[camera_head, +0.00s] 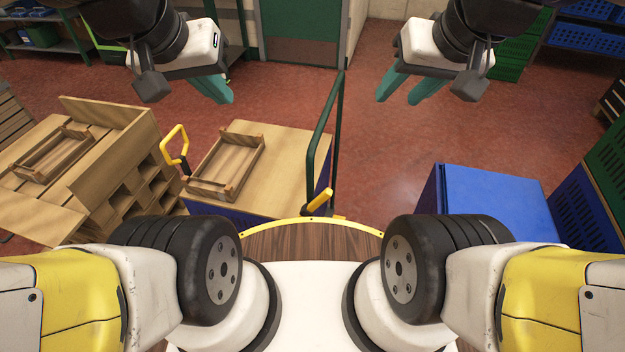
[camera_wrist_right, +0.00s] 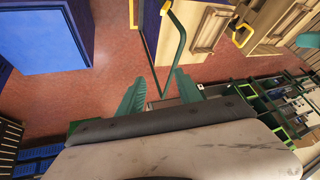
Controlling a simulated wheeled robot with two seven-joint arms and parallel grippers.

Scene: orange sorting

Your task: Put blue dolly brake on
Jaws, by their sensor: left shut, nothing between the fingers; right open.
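A cart with a wooden top (camera_head: 287,168), a blue side and a tall green push handle (camera_head: 318,150) stands ahead of me, left of centre. A yellow lever (camera_head: 320,201) sits near the foot of the handle, tilted up to the right; it may be the brake. The handle also shows in the right wrist view (camera_wrist_right: 181,41). My left gripper (camera_head: 217,90) is shut and empty, raised in the air beyond the cart. My right gripper (camera_head: 409,90) is open and empty, raised right of the handle; its two teal fingers show apart in the right wrist view (camera_wrist_right: 160,95). Neither gripper touches the cart.
A wooden crate (camera_head: 250,160) lies on the cart. A yellow loop handle (camera_head: 177,133) stands at its left, beside a wooden bench (camera_head: 130,125). A blue box (camera_head: 495,195) is on the right, with blue crates beyond. Red floor (camera_head: 385,150) between handle and box is clear.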

